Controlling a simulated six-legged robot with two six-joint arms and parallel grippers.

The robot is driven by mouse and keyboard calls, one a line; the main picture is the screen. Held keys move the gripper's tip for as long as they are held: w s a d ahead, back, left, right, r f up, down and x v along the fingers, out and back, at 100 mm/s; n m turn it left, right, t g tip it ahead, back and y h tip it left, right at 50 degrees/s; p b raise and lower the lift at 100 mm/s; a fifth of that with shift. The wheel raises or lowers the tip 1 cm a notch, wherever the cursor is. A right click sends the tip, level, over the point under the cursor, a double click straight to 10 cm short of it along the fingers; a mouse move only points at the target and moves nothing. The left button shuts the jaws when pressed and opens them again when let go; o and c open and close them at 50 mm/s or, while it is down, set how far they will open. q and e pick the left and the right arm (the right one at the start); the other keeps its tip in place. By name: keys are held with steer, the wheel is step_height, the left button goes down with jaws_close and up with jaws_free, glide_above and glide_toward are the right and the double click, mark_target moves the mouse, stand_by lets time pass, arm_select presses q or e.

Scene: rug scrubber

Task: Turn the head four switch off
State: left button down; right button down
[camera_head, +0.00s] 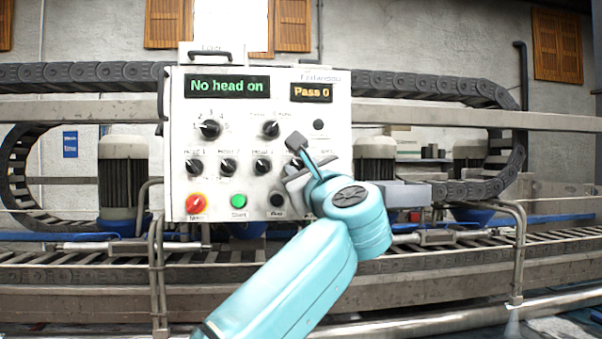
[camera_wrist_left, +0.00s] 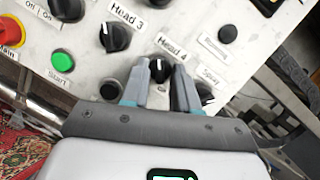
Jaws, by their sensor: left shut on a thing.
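The white control panel (camera_head: 345,115) fills the middle of the head view. The black head four knob (camera_wrist_left: 160,68) shows in the left wrist view, just below its "Head 4" label (camera_wrist_left: 172,50). My left gripper (camera_wrist_left: 160,78) has one finger on each side of this knob and is shut on it. In the head view my left gripper (camera_head: 295,160) reaches the panel and hides the head four knob. The display (camera_head: 227,86) reads "No head on". My right gripper is in neither view.
The head three knob (camera_wrist_left: 115,38) is close on the left, and the spray knob (camera_wrist_left: 204,92) close on the right. The red main switch (camera_head: 196,203), green start button (camera_head: 238,202) and a black button (camera_head: 277,200) sit lower. Another display (camera_head: 311,92) reads "Pass 0".

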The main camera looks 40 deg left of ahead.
arm_select(q)
steer(key=shift+n, duration=0.5)
steer(key=c, duration=0.9)
jaws_free()
steer(key=shift+o, duration=0.2)
steer(key=b+v, duration=0.6)
steer(key=v, duration=1)
steer(key=shift+d, duration=0.2)
